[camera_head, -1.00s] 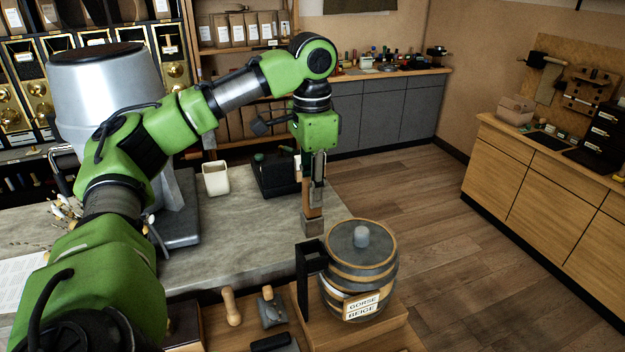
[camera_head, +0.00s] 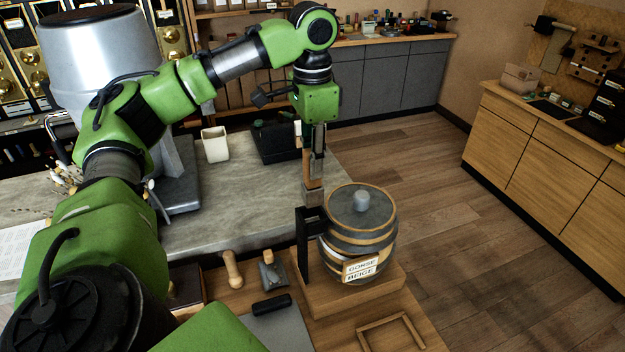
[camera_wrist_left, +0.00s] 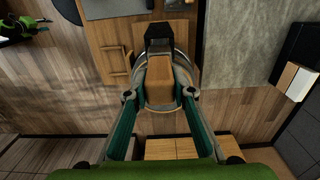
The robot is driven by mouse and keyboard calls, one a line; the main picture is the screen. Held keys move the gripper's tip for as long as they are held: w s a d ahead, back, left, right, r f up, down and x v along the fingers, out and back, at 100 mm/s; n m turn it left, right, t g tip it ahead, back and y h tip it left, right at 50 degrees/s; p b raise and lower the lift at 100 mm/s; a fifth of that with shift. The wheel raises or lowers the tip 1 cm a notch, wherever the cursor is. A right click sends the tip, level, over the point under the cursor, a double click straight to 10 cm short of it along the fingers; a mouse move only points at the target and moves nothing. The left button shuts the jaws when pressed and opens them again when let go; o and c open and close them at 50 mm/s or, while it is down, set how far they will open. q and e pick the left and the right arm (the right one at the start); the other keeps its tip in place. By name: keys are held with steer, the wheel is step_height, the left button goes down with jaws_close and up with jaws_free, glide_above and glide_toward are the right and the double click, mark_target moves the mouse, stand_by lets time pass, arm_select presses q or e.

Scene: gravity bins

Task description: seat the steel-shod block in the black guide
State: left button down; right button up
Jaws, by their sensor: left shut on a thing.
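My left gripper (camera_head: 315,172) is shut on the steel-shod block (camera_head: 313,196), a wooden block with a grey metal lower end. It hangs about upright. The black guide (camera_head: 303,240) is an upright bracket beside the barrel, on the barrel's wooden base. The block's steel end shows right at the guide's top; I cannot tell whether it has entered. In the left wrist view, the fingers (camera_wrist_left: 160,94) flank the wooden block (camera_wrist_left: 160,75), and the black guide (camera_wrist_left: 158,33) shows just beyond it. My right gripper is not in view.
The labelled barrel (camera_head: 358,235) stands close to the right of the guide on a wooden base (camera_head: 350,295). A wooden-handled tool (camera_head: 232,268) and a small scoop-like tool (camera_head: 271,270) lie to the left. A wooden frame (camera_head: 392,333) lies in front. A grey stone counter (camera_head: 235,215) is behind.

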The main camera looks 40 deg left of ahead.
mark_target(312, 193)
arm_select(q)
steer(key=shift+f, duration=1.65)
steer(key=shift+f, duration=0.55)
steer(key=shift+f+b, duration=0.35)
steer(key=shift+f, duration=0.6)
stand_by(0.8)
steer(key=shift+f+b, duration=0.35)
steer(key=shift+f, duration=1)
stand_by(1.0)
steer(key=c, duration=1.6)
jaws_free()
steer(key=shift+c, duration=0.2)
